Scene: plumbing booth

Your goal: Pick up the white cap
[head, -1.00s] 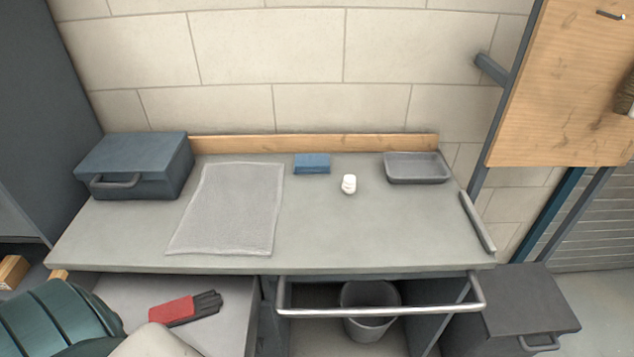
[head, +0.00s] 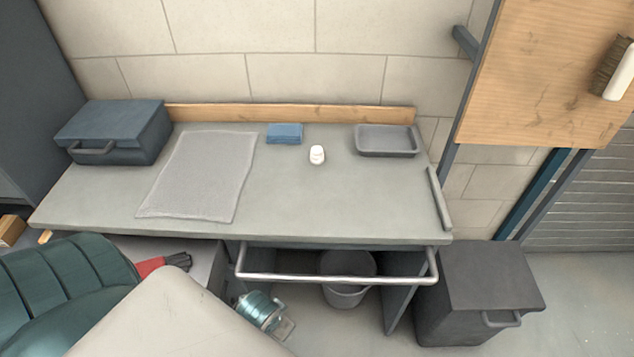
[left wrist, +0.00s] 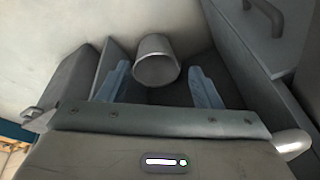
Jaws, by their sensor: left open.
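The white cap (head: 317,154) stands on the grey workbench (head: 290,200), right of the middle and towards the back. It does not show in the left wrist view. My left gripper (left wrist: 158,67) is open and empty in the left wrist view, with its two blue fingers spread. It faces the grey bucket (left wrist: 157,68) under the bench, away from the cap. In the head view, part of my left arm shows low in front of the bench. My right gripper is in neither view.
A blue toolbox (head: 113,132), a grey mat (head: 198,175), a blue block (head: 284,134) and a grey tray (head: 386,141) are on the bench. A metal rail (head: 335,281) runs along its front. The surface around the cap is clear.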

